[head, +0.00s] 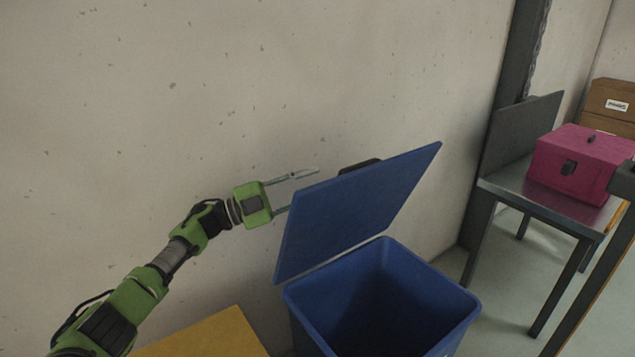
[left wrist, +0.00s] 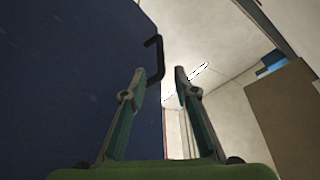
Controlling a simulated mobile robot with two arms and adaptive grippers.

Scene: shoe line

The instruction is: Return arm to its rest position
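My left arm reaches in from the left in the head view, its green links stretched toward a blue bin (head: 380,300). The left gripper (head: 305,190) is beside the raised blue lid (head: 355,215), with one finger partly hidden behind the lid's left edge. In the left wrist view the two fingers (left wrist: 160,75) stand apart with nothing between them. The lid fills the left of that view as a dark blue surface (left wrist: 70,70), with a black handle (left wrist: 155,58) near the fingertips. I cannot tell if a finger touches it. My right gripper is not in view.
A yellow surface (head: 205,338) lies below my left arm. A pale wall (head: 250,80) stands behind. To the right, a metal table (head: 555,205) holds a pink case (head: 585,165). Brown boxes (head: 612,100) stand at the far right. The bin's opening is uncovered.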

